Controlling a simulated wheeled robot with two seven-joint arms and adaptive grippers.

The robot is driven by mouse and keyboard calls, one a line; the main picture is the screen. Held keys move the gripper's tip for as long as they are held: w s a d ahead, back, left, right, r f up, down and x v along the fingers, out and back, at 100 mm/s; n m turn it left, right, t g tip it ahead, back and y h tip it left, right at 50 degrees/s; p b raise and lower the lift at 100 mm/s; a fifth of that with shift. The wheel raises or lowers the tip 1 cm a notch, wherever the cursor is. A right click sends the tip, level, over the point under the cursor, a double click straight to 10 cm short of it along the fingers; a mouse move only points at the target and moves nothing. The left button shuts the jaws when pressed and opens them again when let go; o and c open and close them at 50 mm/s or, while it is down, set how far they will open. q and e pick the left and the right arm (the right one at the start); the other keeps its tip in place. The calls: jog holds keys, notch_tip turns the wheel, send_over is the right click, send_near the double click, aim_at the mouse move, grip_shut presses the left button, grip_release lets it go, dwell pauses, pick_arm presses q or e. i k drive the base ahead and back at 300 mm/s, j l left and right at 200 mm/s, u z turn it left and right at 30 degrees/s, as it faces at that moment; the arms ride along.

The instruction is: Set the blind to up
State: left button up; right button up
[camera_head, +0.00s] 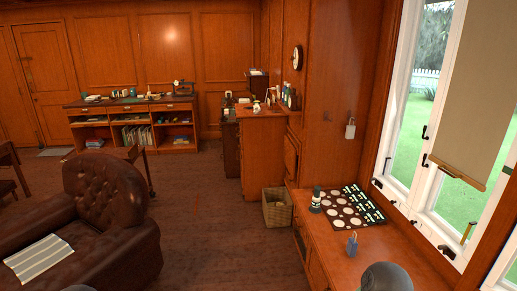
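The blind (486,85) is a beige roller sheet hanging in front of the right-hand window. Its wooden bottom bar (458,172) hangs slightly tilted in the picture, partway down the glass, with garden visible below it. The blind's top is cut off by the upper picture edge. Neither gripper is in view. Rounded grey shapes at the bottom edge look like parts of my own arms.
A wooden counter (335,252) under the window bears a dark tray (377,207) of white discs, a dark striped cylinder (316,200) and a small blue item (352,244). A leather armchair (105,195) stands left; open floor (215,230) lies between. A bin (277,212) stands beside the counter.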

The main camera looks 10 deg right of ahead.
aim_at(457, 173)
jog(key=i+j+z, duration=0.2)
jog(key=i+z, duration=0.25)
jog(key=i, duration=0.2)
jog(key=i+j+z, duration=0.4)
jog(key=i, duration=0.2)
jog(key=i+j+z, duration=0.6)
jog(key=j+z, duration=0.2)
jog(key=i+j+z, duration=0.15)
jog(key=j+z, duration=0.2)
jog(key=z, duration=0.7)
